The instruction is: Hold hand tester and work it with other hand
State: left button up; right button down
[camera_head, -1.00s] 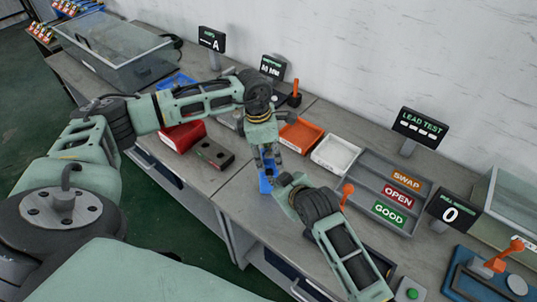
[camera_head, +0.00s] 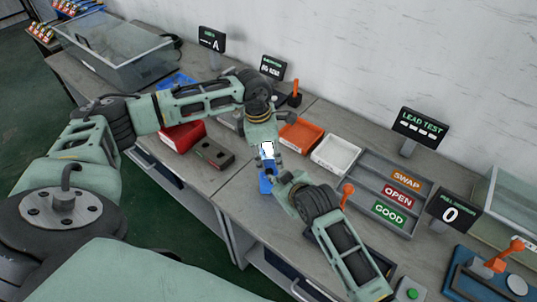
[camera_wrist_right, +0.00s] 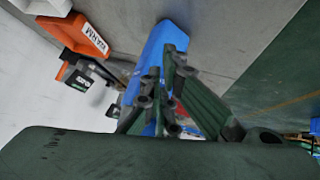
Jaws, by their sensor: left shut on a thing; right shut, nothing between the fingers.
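The hand tester is blue, with a white lit face (camera_head: 267,149) showing small dark marks. Its blue body (camera_head: 265,184) hangs down below the face, upright above the front of the bench. My left gripper (camera_head: 266,163) is shut on the tester. My right gripper (camera_head: 281,180) is shut and empty, close beside the tester on its right. In the right wrist view, the blue body (camera_wrist_right: 158,50) stands right in front of my right fingers (camera_wrist_right: 153,100). Finger parts overlap there, so I cannot tell whether the right fingers touch the tester.
Behind stand an orange tray (camera_head: 300,135) and a white tray (camera_head: 335,153). A grey sorting tray (camera_head: 366,190) has SWAP, OPEN and GOOD labels. A red bin (camera_head: 182,136) and dark block (camera_head: 214,153) lie left. A LEAD TEST display (camera_head: 419,127) stands at the back.

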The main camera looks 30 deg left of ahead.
jog(key=shift+a+r, duration=0.2)
jog(key=shift+r, duration=0.05)
jog(key=shift+s+d, duration=0.2)
jog(key=shift+s, duration=0.25)
jog(key=s+d, duration=0.4)
jog(key=shift+s, duration=0.3)
dwell(0.3)
pick_arm(q)
jog(key=o, duration=1.2)
